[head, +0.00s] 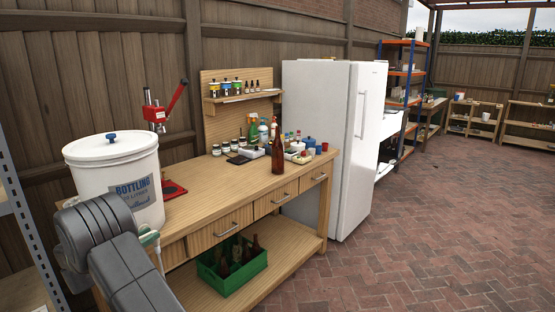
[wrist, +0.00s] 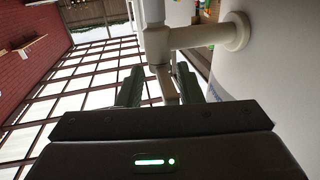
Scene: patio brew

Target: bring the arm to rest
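My arm (head: 115,258) reaches in from the lower left of the head view, in front of the white bottling bucket (head: 108,152). The white tap (wrist: 205,34) on the bucket wall (wrist: 282,75) is right in front of the fingers. Part of the tap shows between them, with a gap on the left side. I see no object held. The tap also shows beside my arm in the head view (head: 149,237).
The wooden bench (head: 225,190) holds a red capper (head: 154,113), a brown bottle (head: 276,165), jars and small containers. A green crate of bottles (head: 232,268) is on its lower shelf. A white fridge (head: 335,130) stands beyond. The brick floor (head: 430,220) is clear at the right.

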